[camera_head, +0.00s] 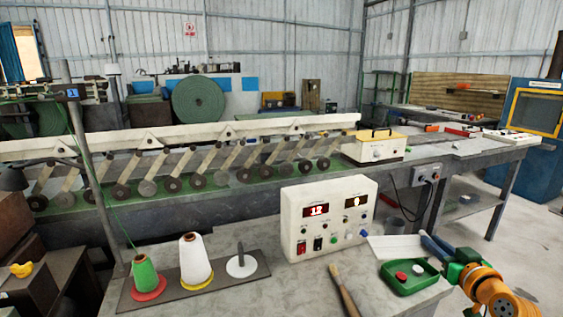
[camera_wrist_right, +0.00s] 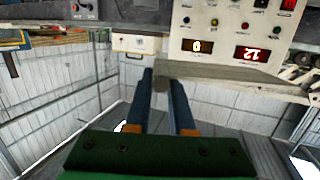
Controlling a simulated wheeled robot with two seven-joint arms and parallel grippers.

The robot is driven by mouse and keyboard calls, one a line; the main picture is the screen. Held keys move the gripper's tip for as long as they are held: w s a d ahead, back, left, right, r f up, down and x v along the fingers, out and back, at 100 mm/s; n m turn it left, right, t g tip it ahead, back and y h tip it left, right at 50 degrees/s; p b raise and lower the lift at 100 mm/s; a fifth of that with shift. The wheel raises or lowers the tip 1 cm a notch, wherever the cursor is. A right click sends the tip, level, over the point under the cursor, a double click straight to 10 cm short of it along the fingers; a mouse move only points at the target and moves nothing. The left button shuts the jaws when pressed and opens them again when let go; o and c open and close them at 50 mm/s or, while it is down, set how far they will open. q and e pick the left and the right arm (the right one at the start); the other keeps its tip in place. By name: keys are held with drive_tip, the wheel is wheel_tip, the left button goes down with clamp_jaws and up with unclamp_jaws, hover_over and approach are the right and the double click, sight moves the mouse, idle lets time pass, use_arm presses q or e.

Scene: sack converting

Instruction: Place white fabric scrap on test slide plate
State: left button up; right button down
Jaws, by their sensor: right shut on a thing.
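My right gripper (camera_head: 428,243), with blue fingers, comes in from the lower right of the head view. It is shut on the white fabric scrap (camera_head: 393,248), a pale flat piece reaching left from the fingertips, beside the control box. In the right wrist view, the fingers (camera_wrist_right: 163,78) point at the pale scrap (camera_wrist_right: 235,76), which spreads to the right below the displays. A cream device with a yellow top plate and black handle (camera_head: 375,137) stands on the far bench; I cannot tell whether this is the test slide plate. My left gripper is out of view.
A green tray (camera_head: 408,287) with red and white round pieces lies below the gripper. A long roller machine (camera_head: 200,170) runs behind.

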drive_tip(key=s+a+n+g+y, duration=0.35)
drive_tip(key=a+n+y, duration=0.2)
drive_tip(key=a, duration=0.35)
drive_tip(key=s+a+n+g+y, duration=0.3)
drive_tip(key=s+a+n+y, duration=0.2)
drive_tip(key=a+y, duration=0.3)
drive_tip(key=s+a+f, duration=0.1)
drive_tip(key=s+a, duration=0.1)
drive_tip(key=s, duration=0.7)
drive_tip(key=s+a+f, duration=0.1)
drive_tip(key=s, duration=0.8)
drive_tip(key=shift+s+a+f, duration=0.2)
drive_tip(key=shift+s+a, duration=0.1)
drive_tip(key=shift+a, duration=0.05)
drive_tip(key=shift+w+h, duration=0.1)
drive_tip(key=shift+h, duration=0.15)
